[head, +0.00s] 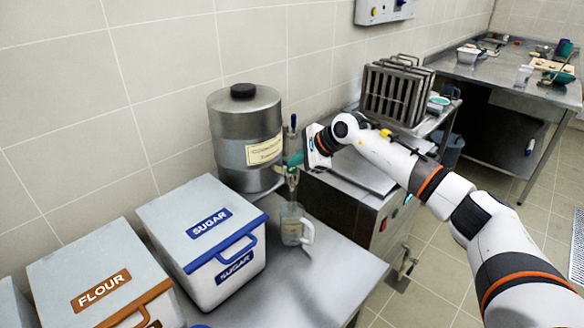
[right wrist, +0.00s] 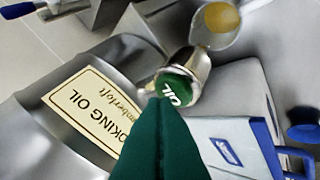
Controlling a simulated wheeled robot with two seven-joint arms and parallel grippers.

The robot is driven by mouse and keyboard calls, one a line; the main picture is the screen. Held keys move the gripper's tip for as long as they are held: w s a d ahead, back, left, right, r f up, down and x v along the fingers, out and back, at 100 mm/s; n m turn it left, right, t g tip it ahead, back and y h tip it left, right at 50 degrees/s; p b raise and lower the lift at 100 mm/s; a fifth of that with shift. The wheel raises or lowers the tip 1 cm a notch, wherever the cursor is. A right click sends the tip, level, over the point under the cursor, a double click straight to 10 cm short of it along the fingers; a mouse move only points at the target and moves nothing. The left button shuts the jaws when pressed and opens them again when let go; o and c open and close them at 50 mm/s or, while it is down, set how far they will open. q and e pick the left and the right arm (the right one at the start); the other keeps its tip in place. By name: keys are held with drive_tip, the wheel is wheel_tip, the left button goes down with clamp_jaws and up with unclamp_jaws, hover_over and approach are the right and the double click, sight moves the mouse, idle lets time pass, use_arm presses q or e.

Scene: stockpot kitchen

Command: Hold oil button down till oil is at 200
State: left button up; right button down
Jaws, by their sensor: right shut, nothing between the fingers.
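The steel oil dispenser (head: 240,122) with a cream label stands against the wall; its "COOKING OIL" label (right wrist: 85,110) fills the left of the right wrist view. The green button marked OIL (right wrist: 178,88) sits on the tap (head: 291,180). My right gripper (head: 290,160) is shut and empty, its green fingertips (right wrist: 158,98) at the button's edge; I cannot tell whether they press it. A clear jug (head: 291,226) with a white handle stands below the tap. Yellow oil (right wrist: 220,17) shows inside it in the right wrist view; its level marks are unreadable. My left gripper is out of view.
A white sugar bin (head: 222,285) with a blue handle and a flour bin (head: 65,268) stand left of the jug. A steel fryer unit (head: 350,210) is to the right, with a rack (head: 395,95) behind it. The counter front (head: 330,275) is clear.

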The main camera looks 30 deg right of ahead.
sight(296, 170)
drive_tip(key=shift+r, duration=0.4)
drive_tip(key=shift+r, duration=0.15)
drive_tip(key=shift+r+p, duration=1.45)
drive_tip(key=shift+r, duration=0.95)
